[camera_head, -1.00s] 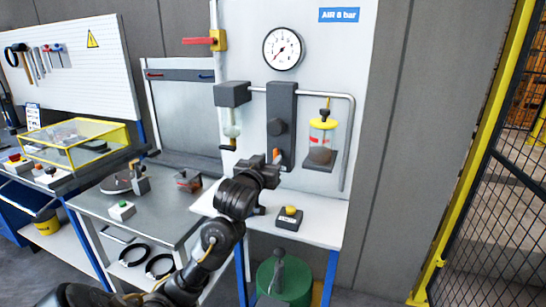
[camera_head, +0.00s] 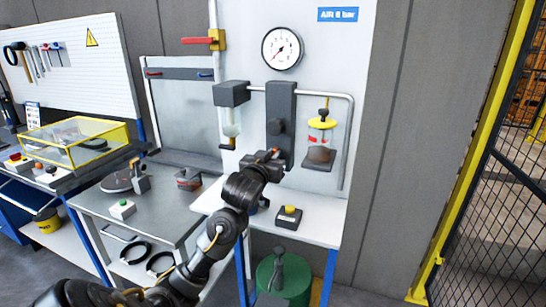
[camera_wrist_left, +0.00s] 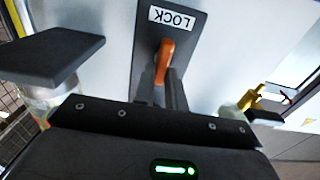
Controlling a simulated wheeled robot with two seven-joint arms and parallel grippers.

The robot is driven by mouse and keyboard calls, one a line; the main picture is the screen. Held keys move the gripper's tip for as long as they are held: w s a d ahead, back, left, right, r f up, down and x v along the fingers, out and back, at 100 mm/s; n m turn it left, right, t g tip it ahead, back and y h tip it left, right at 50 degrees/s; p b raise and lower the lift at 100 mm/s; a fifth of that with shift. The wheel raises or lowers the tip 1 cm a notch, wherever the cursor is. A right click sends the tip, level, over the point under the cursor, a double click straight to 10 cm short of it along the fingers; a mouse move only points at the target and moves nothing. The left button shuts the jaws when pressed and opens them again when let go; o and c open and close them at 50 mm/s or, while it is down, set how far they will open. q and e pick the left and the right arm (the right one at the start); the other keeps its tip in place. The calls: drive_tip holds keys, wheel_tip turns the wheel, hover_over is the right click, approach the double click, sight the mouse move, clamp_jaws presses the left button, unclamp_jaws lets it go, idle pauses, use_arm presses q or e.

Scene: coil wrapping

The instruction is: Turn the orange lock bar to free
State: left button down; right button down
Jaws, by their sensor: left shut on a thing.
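The orange lock bar (camera_wrist_left: 164,60) shows in the left wrist view on a dark upright plate (camera_wrist_left: 205,30), below a white LOCK label (camera_wrist_left: 173,18) that reads upside down there. My left gripper (camera_wrist_left: 160,88) is shut on the bar, its fingers close around the lower part. In the head view my left gripper (camera_head: 274,160) is at the bottom of the dark plate (camera_head: 280,110) on the wall panel. There the gripper mostly hides the bar, with only a small reddish spot showing. My right gripper is in neither view.
A pressure gauge (camera_head: 282,48) is above. A red-handled valve (camera_head: 205,40) is at upper left.

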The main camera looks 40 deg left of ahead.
use_arm(q)
drive_tip(key=shift+s+a+f+n+p, duration=0.1)
drive_tip(key=shift+a+f+n+p, duration=0.1)
drive_tip(key=shift+n+p, duration=2.7)
drive_tip(key=shift+s+a+f+n+p, duration=0.1)
drive_tip(key=shift+a+f+n+p, duration=0.15)
drive_tip(key=shift+n+p, duration=2.65)
drive_tip(key=shift+a+f+n+p, duration=0.15)
drive_tip(key=shift+a+n+p, duration=0.05)
drive_tip(key=shift+n+p, duration=2.7)
drive_tip(key=shift+n, duration=0.4)
drive_tip(key=c, duration=1.4)
unclamp_jaws()
drive_tip(key=shift+f, duration=0.1)
drive_tip(key=shift+c, duration=0.2)
